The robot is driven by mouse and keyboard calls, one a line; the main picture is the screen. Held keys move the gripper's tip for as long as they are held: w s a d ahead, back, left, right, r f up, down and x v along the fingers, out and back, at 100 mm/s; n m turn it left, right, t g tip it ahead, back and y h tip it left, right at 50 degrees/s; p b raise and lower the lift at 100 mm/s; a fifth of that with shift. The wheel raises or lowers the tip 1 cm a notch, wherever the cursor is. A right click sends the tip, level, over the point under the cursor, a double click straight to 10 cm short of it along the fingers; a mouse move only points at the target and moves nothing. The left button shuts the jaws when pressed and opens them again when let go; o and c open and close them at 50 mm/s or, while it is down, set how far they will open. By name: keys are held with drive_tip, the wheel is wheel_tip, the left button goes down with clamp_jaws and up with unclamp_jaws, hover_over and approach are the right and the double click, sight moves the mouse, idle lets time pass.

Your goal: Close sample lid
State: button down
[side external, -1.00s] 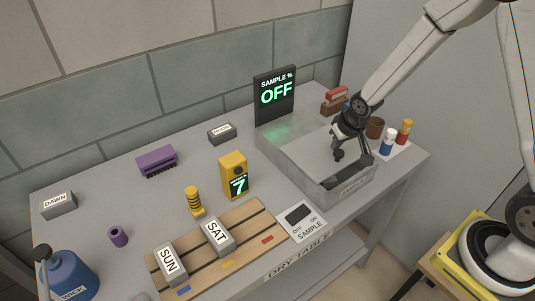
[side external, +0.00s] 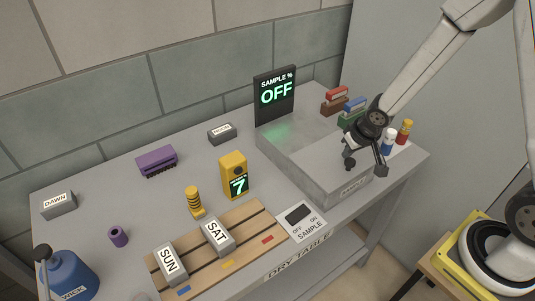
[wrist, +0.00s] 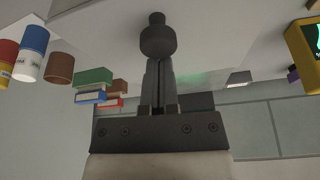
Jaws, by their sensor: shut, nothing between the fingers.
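The sample box (side external: 318,188) is a grey open-topped bin with a sample label on its front, at the right of the table. A pale flat lid (side external: 318,148) lies over its top, and no dark gap shows at the front end. A dark round knob (side external: 349,163) stands near the lid's front edge; it also shows in the wrist view (wrist: 157,40). My gripper (side external: 348,148) is over the front of the box. In the wrist view its fingers (wrist: 157,64) are shut, right by the knob; I cannot tell whether they touch it.
The display (side external: 276,94) behind the box reads OFF. Red and green blocks (side external: 351,112) and small bottles (side external: 388,143) stand right of the box. A switch plate (side external: 301,221), a yellow 7 timer (side external: 234,176) and a slatted rack (side external: 225,250) lie left.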

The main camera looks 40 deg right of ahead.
sight(336, 156)
drive_tip(key=shift+w, duration=0.15)
idle(0.5)
drive_tip(key=shift+w+d+r, duration=0.15)
drive_tip(key=shift+w, duration=0.8)
drive_tip(key=shift+w+d+r, duration=0.15)
drive_tip(key=shift+w, duration=0.75)
drive_tip(key=v, duration=1)
drive_tip(key=shift+s, duration=0.15)
drive_tip(key=s+a+f+n+g, duration=0.1)
drive_tip(key=s+a, duration=0.3)
drive_tip(key=s, duration=0.6)
drive_tip(key=shift+a+f+n+y, duration=0.3)
drive_tip(key=shift+f+n, duration=0.1)
drive_tip(key=shift+f, duration=0.3)
drive_tip(key=shift+s, duration=0.1)
